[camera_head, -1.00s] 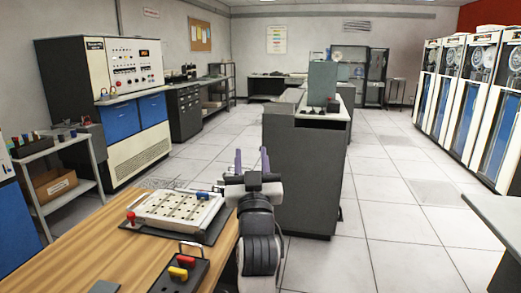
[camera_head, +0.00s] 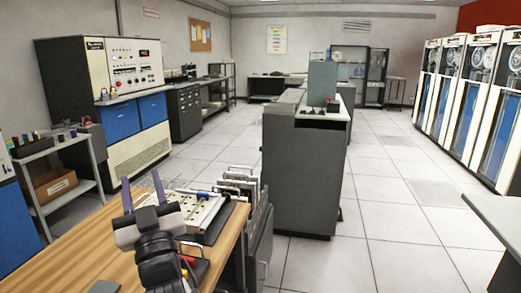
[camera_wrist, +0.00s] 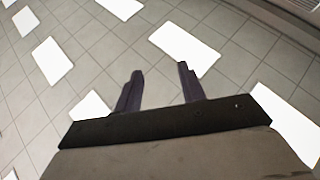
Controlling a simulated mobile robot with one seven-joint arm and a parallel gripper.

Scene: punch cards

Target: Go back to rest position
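My gripper (camera_head: 142,188) is open and empty, raised over the wooden table in the head view. Its two purple-grey fingers stand apart and point upward. The wrist view shows the same two fingers (camera_wrist: 158,78) apart with nothing between them, against what looks like a tiled ceiling with bright light panels. My gripper and arm stand in front of the pale perforated board (camera_head: 200,208) and hide its left part.
The wooden table (camera_head: 85,255) is mostly bare at left. A small tray with red handles (camera_head: 195,265) is partly behind my arm. A rack of upright panels (camera_head: 240,185) stands at the table's right edge. A dark grey cabinet (camera_head: 303,175) stands beyond; the tiled floor at right is open.

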